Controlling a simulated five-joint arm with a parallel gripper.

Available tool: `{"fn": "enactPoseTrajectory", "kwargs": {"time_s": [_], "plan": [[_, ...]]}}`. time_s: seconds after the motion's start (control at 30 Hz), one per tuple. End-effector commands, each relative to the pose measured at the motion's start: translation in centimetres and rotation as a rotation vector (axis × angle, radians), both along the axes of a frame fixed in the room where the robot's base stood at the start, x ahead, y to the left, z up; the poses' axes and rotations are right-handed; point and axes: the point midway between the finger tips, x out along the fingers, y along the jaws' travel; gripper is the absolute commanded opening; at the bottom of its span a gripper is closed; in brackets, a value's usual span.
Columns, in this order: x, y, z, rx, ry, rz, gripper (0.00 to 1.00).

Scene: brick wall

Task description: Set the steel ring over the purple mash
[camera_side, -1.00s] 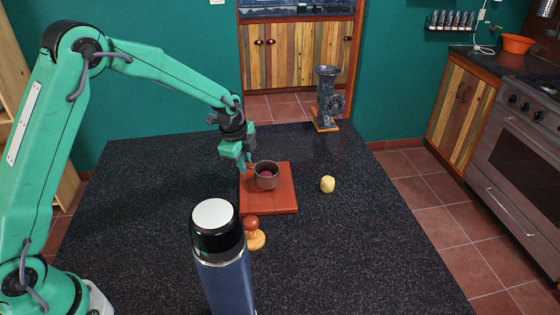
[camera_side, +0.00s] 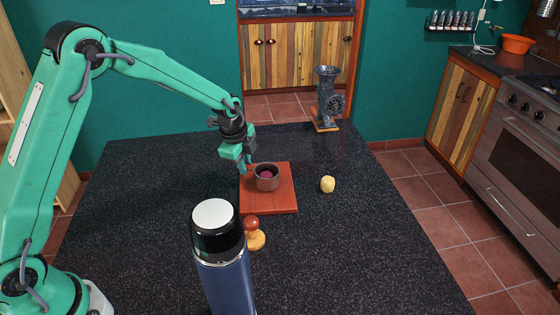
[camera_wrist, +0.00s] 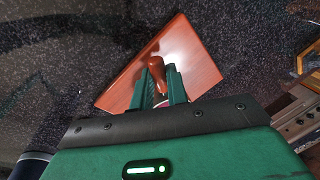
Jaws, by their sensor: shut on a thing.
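The grey steel ring (camera_side: 266,184) is upright over the red-brown board, with the purple mash (camera_side: 266,175) showing inside its opening. The ring's lower edge looks at or very near the board; I cannot tell whether it touches. My gripper (camera_side: 246,171) is at the ring's left side, shut on its wall. In the wrist view, my gripper's fingers (camera_wrist: 162,87) point over the board, and a pinkish patch shows low between them. A reddish-brown shape (camera_wrist: 156,66) also shows between the fingers; I cannot tell what it is. Most of the ring is hidden there.
The red-brown board (camera_side: 272,205) lies on the dark speckled counter. A yellow lump (camera_side: 327,184) is to its right, a wooden-handled stamp (camera_side: 254,235) in front, a tall blue flask (camera_side: 224,270) nearer still. A metal grinder (camera_side: 326,100) stands at the back. The counter's right side is clear.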

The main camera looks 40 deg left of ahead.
Motion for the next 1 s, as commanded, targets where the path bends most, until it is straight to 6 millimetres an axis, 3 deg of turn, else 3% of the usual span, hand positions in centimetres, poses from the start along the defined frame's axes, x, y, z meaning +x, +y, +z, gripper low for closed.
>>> {"fn": "enactPoseTrajectory", "kwargs": {"time_s": [0.37,0.4,0.5,0.7,0.8,1.0], "plan": [[-0.01,0.00,-0.48,0.000,0.000,0.000,0.00],[-0.01,0.00,-0.44,0.000,0.000,0.000,0.23],[0.00,0.00,-0.44,0.000,0.000,0.000,0.41],[0.00,0.00,-0.44,0.000,0.000,0.000,0.41],[-0.02,0.00,-0.47,0.000,0.001,0.000,0.59],[-0.02,-0.01,-0.47,0.000,0.001,0.000,0.59]]}}
